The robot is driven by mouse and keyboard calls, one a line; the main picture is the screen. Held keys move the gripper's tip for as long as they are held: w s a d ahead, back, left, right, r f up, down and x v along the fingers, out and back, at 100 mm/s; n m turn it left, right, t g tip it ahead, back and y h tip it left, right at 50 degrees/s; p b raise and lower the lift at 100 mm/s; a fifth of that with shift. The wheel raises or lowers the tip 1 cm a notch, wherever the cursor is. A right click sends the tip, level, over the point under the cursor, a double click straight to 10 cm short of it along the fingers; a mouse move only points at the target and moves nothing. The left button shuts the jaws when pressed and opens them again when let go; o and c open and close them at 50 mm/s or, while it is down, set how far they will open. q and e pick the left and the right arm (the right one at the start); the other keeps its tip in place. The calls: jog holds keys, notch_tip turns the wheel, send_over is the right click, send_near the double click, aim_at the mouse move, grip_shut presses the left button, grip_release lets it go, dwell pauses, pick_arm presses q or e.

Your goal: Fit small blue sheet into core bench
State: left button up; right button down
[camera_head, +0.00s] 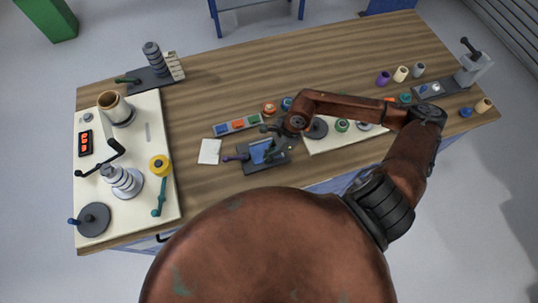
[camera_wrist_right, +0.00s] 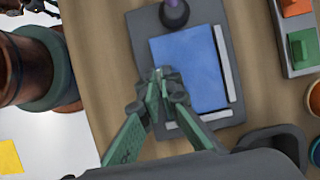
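The small blue sheet (camera_wrist_right: 195,65) lies flat over the dark grey core bench (camera_wrist_right: 140,25), beside two pale rails along its right and lower sides in the right wrist view. The sheet (camera_head: 260,151) and the bench (camera_head: 247,166) also show in the head view, partly behind my right gripper. My right gripper (camera_wrist_right: 159,80) has its green fingertips drawn together at the middle of the sheet's left edge, and looks shut on that edge. The fingertips hide the exact contact. A dark knob with a purple top (camera_wrist_right: 173,10) stands on the bench. My left gripper is not in view.
A white pad (camera_head: 209,151) lies left of the bench. A grey tray with coloured blocks (camera_head: 238,125) lies behind it. A cream board (camera_head: 90,213) with a film roller, a yellow spool and a tan cup fills the left end. The rear middle of the table is clear.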

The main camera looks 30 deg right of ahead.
jog(key=c, duration=2.1)
grip_release()
jog(key=shift+o, duration=0.7)
jog(key=shift+o, duration=1.4)
jog(key=shift+r, duration=0.1)
jog(key=shift+r+p, duration=1.8)
jog(key=shift+r, duration=1.6)
